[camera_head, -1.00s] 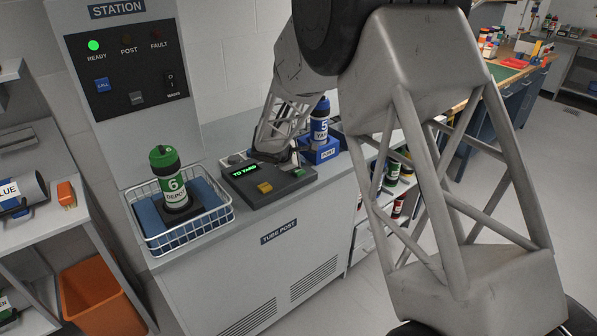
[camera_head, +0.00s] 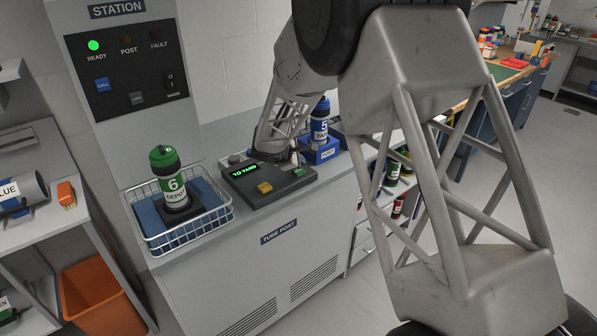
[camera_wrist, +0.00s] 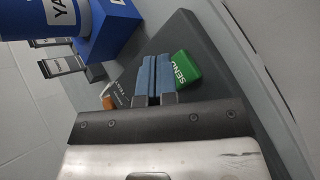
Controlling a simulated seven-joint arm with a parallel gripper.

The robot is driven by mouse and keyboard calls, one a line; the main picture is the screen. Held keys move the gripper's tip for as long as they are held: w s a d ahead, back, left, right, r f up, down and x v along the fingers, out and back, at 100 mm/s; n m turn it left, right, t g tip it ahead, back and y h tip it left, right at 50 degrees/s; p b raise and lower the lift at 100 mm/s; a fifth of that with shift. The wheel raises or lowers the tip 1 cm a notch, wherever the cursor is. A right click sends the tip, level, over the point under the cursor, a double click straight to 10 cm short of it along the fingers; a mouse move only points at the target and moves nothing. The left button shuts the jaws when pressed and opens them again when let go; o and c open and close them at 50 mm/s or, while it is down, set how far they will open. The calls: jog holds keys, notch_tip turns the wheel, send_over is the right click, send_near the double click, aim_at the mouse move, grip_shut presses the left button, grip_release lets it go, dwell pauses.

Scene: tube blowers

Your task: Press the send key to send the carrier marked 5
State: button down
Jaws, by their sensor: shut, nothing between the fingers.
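The carrier marked 5 (camera_head: 319,122) is a blue and white tube standing upright in the blue post holder (camera_head: 321,152). Its lower part shows at the upper left of the wrist view (camera_wrist: 62,14). The green send key (camera_wrist: 187,70) is on the dark console (camera_head: 262,195), whose green display reads "TO YARD". It also shows small near the console's right end in the head view (camera_head: 299,173). My gripper (camera_wrist: 155,60) is shut and empty, its blue-padded fingers together over the console just left of the send key in the wrist view. Contact cannot be told.
A green carrier marked 6 (camera_head: 171,182) stands in a wire basket (camera_head: 190,243) left of the console. A yellow key (camera_head: 265,188) is on the console front. The station panel (camera_head: 128,60) has its READY lamp lit green. An orange key (camera_wrist: 108,94) lies near my fingers.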

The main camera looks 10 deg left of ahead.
aim_at(299, 171)
jog(key=shift+f, duration=0.85)
dwell(1.2)
jog(key=shift+r, duration=3.35)
